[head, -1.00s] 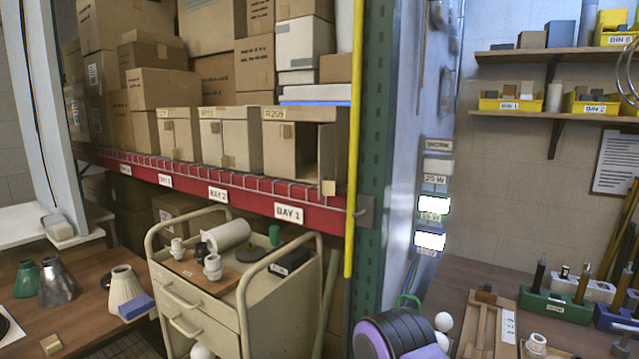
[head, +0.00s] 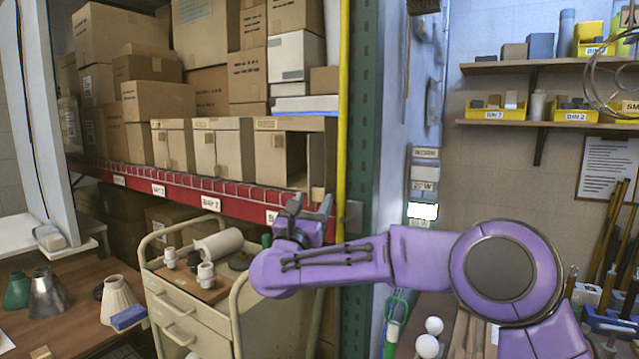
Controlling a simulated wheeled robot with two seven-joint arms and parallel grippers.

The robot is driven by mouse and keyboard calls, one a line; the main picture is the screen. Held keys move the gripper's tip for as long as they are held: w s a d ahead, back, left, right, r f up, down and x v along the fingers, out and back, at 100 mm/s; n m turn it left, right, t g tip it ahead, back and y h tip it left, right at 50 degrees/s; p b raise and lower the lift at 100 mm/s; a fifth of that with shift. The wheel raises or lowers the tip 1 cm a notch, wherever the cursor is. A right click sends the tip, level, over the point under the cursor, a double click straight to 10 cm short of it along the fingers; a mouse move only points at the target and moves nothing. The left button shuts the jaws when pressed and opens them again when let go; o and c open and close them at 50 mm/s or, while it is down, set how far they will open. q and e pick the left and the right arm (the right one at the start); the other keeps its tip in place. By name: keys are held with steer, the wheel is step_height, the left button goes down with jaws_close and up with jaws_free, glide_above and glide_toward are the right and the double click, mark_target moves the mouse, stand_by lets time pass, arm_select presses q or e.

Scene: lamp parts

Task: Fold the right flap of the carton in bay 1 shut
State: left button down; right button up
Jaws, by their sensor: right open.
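The carton (head: 270,154) in bay 1 is the rightmost of the tan cartons on the red-edged shelf. Its left front side is closed by a panel, with a dark gap to the right of it. The right flap (head: 321,160) stands open at the carton's right side, with a small pale tab (head: 318,191) low on it; its exact angle is hard to tell. My right gripper (head: 309,206) is open and empty, at the shelf edge just below the carton's front in the picture. Contact with the flap cannot be made out. My left gripper is out of view.
A yellow post (head: 343,120) and a green rack upright (head: 362,140) stand just right of the carton. Two closed cartons (head: 222,150) stand to its left. A cream cart (head: 205,318) with lamp parts is below the shelf.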

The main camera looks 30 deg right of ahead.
mark_target(317, 195)
steer(key=p+x, duration=0.2)
steer(key=x, duration=0.4)
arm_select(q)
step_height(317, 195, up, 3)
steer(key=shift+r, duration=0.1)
arm_select(e)
jaws_close()
steer(key=shift+f, duration=0.1)
